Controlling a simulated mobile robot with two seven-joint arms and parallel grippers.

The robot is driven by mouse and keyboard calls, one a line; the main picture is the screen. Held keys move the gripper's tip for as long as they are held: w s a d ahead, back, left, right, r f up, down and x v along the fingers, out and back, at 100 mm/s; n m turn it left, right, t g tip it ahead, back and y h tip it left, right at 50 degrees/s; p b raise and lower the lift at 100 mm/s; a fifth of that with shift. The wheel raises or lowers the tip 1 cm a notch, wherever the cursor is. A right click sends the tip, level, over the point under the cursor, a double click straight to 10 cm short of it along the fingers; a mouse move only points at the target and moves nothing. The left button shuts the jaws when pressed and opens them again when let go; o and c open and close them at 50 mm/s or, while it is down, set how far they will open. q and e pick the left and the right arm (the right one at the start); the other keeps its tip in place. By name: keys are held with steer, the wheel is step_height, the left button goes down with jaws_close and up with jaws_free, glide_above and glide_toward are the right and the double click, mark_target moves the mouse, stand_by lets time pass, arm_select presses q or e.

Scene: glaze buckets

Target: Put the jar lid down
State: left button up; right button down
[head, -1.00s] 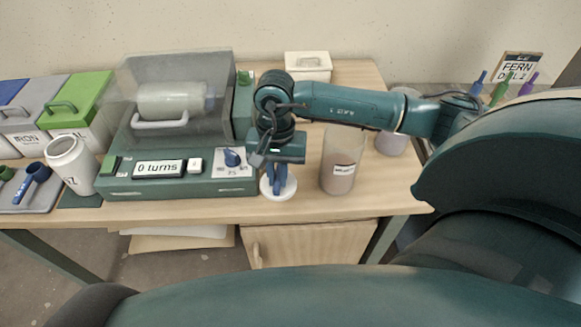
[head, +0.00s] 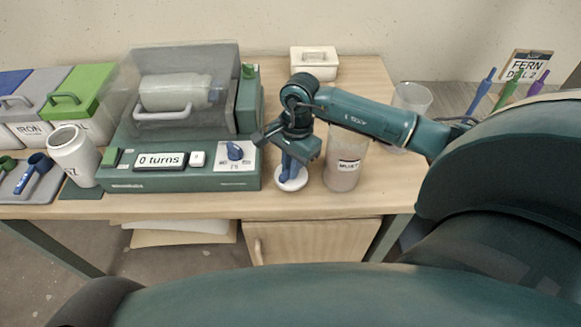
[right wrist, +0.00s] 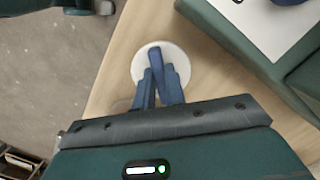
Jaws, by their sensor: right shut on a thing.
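The jar lid (head: 296,184) is a round white disc low over the table's front part, just right of the green machine. My right gripper (head: 291,173) points down on it with blue fingers, shut on the lid. In the right wrist view the lid (right wrist: 143,62) shows beyond and under the fingertips (right wrist: 160,75), near the table's edge. I cannot tell whether the lid touches the wood. My left gripper is not in view.
A clear container (head: 342,175) with brownish contents stands close right of the lid. The green machine (head: 190,180), its display reading "0 turns", is close left. A white jar (head: 75,158) stands farther left. Another clear container (head: 411,100) is behind, right. Bare table (head: 375,190) lies at the front right.

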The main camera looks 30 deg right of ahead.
steer(key=shift+f, duration=0.65)
steer(key=shift+f, duration=0.15)
steer(key=c, duration=1.5)
jaws_free()
steer(key=shift+o, duration=0.2)
